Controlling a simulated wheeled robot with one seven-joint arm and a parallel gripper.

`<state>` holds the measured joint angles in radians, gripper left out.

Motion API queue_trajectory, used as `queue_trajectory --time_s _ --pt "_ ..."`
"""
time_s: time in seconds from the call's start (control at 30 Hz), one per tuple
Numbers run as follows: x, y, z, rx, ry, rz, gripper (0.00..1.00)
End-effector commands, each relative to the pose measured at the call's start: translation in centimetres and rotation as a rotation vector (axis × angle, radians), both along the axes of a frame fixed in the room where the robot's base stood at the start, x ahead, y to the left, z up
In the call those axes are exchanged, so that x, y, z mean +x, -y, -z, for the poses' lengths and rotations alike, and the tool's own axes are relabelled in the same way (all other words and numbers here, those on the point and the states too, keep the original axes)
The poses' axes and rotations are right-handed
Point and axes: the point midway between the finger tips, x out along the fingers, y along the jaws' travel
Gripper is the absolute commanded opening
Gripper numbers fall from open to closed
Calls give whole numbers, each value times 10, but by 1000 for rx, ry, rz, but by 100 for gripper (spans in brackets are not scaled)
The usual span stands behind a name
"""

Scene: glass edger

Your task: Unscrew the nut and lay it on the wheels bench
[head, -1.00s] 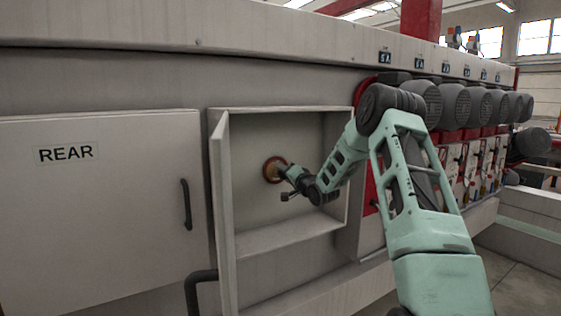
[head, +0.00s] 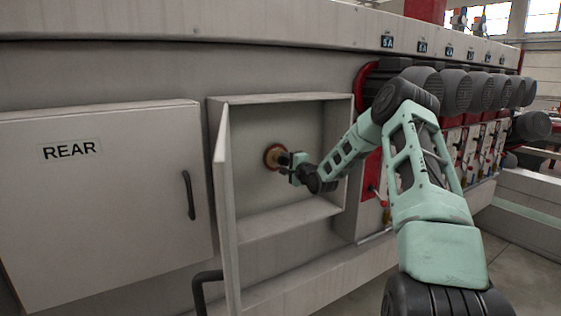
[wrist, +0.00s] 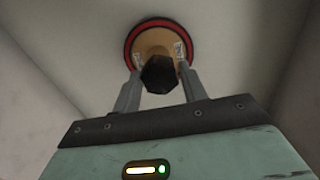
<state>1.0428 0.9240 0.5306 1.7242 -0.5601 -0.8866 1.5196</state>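The nut (wrist: 159,74) is a dark hexagonal piece at the centre of a round brass-coloured wheel mount with a red rim (wrist: 162,42), on the back wall of an open cabinet. The mount also shows in the head view (head: 274,156). My gripper (wrist: 160,76) is right in front of it, with one finger on each side of the nut. Narrow gaps seem to show between fingers and nut, so it looks open around it. In the head view my gripper (head: 291,163) hides the nut. I cannot make out the wheels bench.
The cabinet's open door (head: 226,215) stands out on the left, and its bottom ledge (head: 285,222) lies below my gripper. A closed door marked REAR (head: 90,210) is further left. Several grey motors (head: 456,100) line the machine on the right. Open floor shows at lower right.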

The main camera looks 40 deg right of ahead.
Motion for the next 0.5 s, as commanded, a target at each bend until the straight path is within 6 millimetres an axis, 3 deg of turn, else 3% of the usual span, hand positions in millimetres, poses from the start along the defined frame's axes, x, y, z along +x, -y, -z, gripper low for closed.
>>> queue_trajectory --time_s 0.03,0.1,0.27,0.5 --pt "0 0 0 0 0 0 28" --pt "0 0 0 -1 0 0 10" --pt "0 0 1 -23 -6 -1 9" --pt "1 -1 5 -288 -67 -1 9"
